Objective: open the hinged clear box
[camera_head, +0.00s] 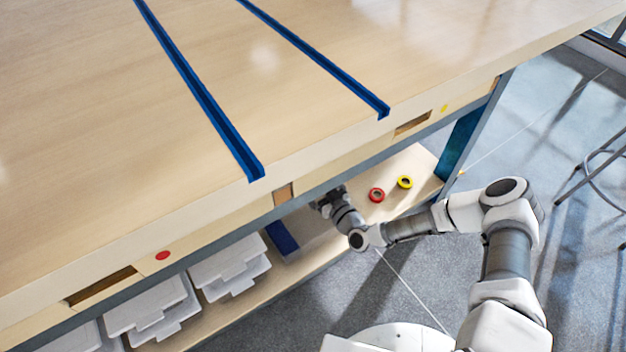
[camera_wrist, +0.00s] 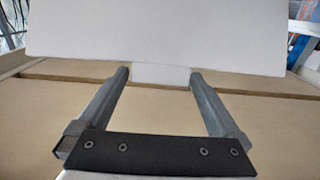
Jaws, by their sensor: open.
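My gripper (camera_head: 328,203) reaches under the table edge, over the lower shelf.
The wooden table (camera_head: 130,130) overhangs the lower shelf (camera_head: 410,168). On the shelf are a red tape roll (camera_head: 376,195), a yellow tape roll (camera_head: 405,182), a blue piece (camera_head: 281,237) and white trays (camera_head: 228,262). Open floor (camera_head: 350,300) lies in front; a stool (camera_head: 600,170) stands right.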

